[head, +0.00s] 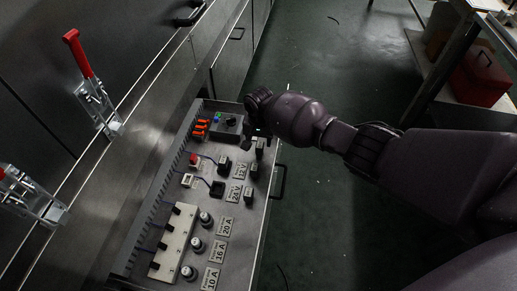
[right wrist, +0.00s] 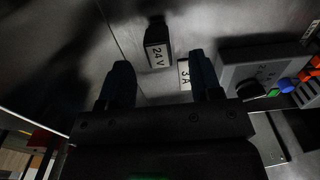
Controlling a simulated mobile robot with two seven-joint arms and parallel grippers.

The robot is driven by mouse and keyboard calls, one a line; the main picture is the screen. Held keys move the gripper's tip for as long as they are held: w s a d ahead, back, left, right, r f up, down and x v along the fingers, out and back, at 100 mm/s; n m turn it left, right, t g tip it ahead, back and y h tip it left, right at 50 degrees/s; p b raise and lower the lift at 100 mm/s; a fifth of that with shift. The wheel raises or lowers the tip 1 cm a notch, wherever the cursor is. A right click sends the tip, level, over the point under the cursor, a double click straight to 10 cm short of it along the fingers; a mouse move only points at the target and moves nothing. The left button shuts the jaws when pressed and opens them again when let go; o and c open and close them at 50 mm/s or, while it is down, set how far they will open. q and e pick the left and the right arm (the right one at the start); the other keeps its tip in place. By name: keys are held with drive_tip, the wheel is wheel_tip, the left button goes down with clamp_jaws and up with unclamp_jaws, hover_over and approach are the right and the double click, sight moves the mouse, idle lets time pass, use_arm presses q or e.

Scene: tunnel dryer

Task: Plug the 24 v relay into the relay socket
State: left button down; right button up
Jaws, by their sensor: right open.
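The 24 V relay (right wrist: 156,40) is a small dark block with a white "24 V" label on its face, ahead of my right gripper in the right wrist view. My right gripper (right wrist: 161,66) is open, its two dark fingers apart on either side of the relay's lower end, with nothing held. In the head view my right gripper (head: 250,134) is over the panel's far right part, beside several small dark blocks. A black wired socket (head: 217,188) is on the panel next to the "24 V" plate; I cannot tell whether it is the relay socket. My left gripper is out of view.
The metal panel (head: 180,262) also carries a grey box with a knob (head: 228,122), orange connectors (head: 200,128), a white fuse strip (head: 174,241) and round fuse holders. Red-handled clamps (head: 78,53) stand at left. Floor right of the panel is open.

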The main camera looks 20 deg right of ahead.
sight(260, 145)
wheel_tip(260, 145, down, 5)
drive_tip(key=shift+s+d+r+b, duration=0.1)
drive_tip(key=shift+d+r+b, duration=0.1)
drive_tip(key=shift+b, duration=1)
drive_tip(key=shift+f, duration=0.2)
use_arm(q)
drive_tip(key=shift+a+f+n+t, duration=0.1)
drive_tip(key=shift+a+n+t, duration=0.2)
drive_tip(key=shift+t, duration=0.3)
use_arm(e)
drive_tip(key=shift+r, duration=0.1)
drive_tip(key=shift+w, duration=0.2)
drive_tip(key=shift+r, duration=0.1)
drive_tip(key=shift+c, duration=0.4)
drive_tip(key=c, duration=0.9)
